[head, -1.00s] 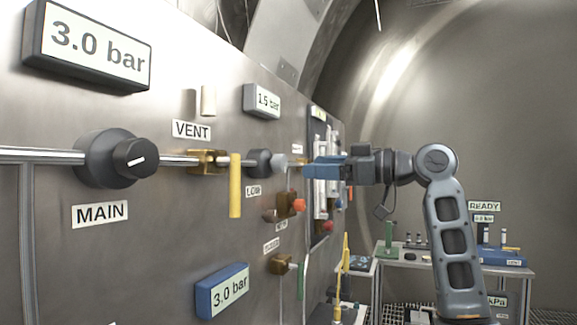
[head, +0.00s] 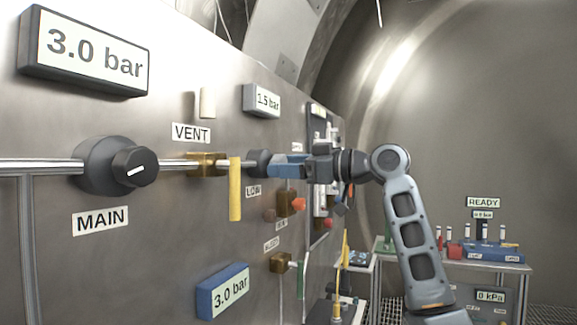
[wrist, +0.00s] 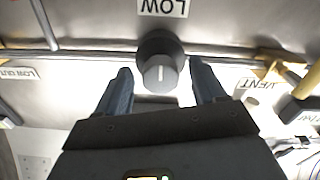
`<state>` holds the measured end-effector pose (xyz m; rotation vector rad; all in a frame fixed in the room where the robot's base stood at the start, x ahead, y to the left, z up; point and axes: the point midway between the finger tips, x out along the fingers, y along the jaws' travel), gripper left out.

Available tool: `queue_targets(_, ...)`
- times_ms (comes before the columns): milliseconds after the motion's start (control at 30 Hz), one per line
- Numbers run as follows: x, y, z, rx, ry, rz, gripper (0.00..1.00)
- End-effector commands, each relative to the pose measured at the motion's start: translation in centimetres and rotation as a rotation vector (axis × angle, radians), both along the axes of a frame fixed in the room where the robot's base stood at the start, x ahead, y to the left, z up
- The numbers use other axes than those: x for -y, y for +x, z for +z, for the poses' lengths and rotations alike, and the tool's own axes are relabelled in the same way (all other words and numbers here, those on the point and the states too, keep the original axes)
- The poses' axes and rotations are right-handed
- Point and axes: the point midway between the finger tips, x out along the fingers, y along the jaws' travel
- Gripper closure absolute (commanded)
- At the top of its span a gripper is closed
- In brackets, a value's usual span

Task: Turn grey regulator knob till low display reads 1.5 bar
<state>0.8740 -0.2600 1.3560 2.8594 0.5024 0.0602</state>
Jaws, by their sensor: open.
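The grey regulator knob (wrist: 160,74) shows in the wrist view, under the upside-down LOW label, with its pale pointer line close to vertical in the picture. My gripper (wrist: 158,80) is open, with one blue finger on each side of the knob; I cannot tell whether either touches it. In the head view my gripper (head: 280,166) is at the LOW regulator (head: 259,163) and hides the knob's front. The low display (head: 267,101) above it reads 1.5 bar.
The black MAIN knob (head: 135,166) and a 3.0 bar display (head: 85,52) are at the left. The yellow VENT lever (head: 235,188) hangs just left of my gripper. A bench (head: 490,275) stands at the back right.

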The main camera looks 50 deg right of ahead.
Motion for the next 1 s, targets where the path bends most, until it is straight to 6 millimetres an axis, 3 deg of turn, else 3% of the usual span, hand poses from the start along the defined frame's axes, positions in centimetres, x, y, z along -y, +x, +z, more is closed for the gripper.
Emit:
queue_targets(67,0.00,-0.01,0.00,0.000,0.000,0.000,0.36)
queue_targets(600,0.00,-0.03,0.00,0.000,0.000,0.000,0.87)
queue_targets(1000,-0.05,-0.04,0.00,-0.038,0.104,0.002,0.87)
